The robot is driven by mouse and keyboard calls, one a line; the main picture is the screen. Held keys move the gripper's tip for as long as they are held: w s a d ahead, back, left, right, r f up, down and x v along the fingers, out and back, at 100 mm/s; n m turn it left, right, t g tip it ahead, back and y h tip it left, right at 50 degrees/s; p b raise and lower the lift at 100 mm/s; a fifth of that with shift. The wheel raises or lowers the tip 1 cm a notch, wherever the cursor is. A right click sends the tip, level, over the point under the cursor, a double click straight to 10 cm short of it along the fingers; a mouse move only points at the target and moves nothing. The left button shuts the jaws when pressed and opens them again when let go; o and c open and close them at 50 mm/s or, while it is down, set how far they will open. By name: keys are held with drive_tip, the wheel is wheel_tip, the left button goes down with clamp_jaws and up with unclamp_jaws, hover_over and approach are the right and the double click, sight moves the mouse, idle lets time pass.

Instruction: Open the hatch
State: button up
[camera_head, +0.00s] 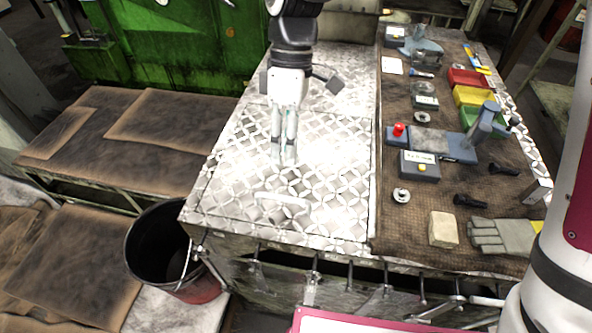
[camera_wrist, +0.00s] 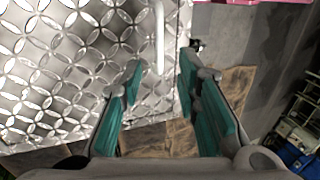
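The hatch (camera_head: 235,195) is a shiny metal plate with a circle pattern, lying flat and closed on top of the bench. A pale bar handle (camera_head: 283,201) sits near its front edge. My gripper (camera_head: 283,160) points down above the plate, behind the handle in the head view, and looks apart from it. In the wrist view the hatch plate (camera_wrist: 60,70) fills the left side. The handle (camera_wrist: 159,38) shows just beyond the gap between my teal fingertips (camera_wrist: 160,74). The fingers are apart with nothing between them.
A mat (camera_head: 400,225) on the right holds meters, coloured bins (camera_head: 472,97), a red-button box (camera_head: 398,131) and gloves (camera_head: 500,238). A black bucket (camera_head: 160,245) stands at front left. Brown-covered benches (camera_head: 120,140) lie left. A green machine (camera_head: 180,45) stands behind.

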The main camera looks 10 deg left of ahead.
drive_tip(key=x, duration=0.5)
drive_tip(key=shift+s+f+b, duration=0.25)
drive_tip(key=shift+s+b, duration=0.1)
drive_tip(key=shift+b, duration=0.05)
drive_tip(key=shift+r, duration=0.1)
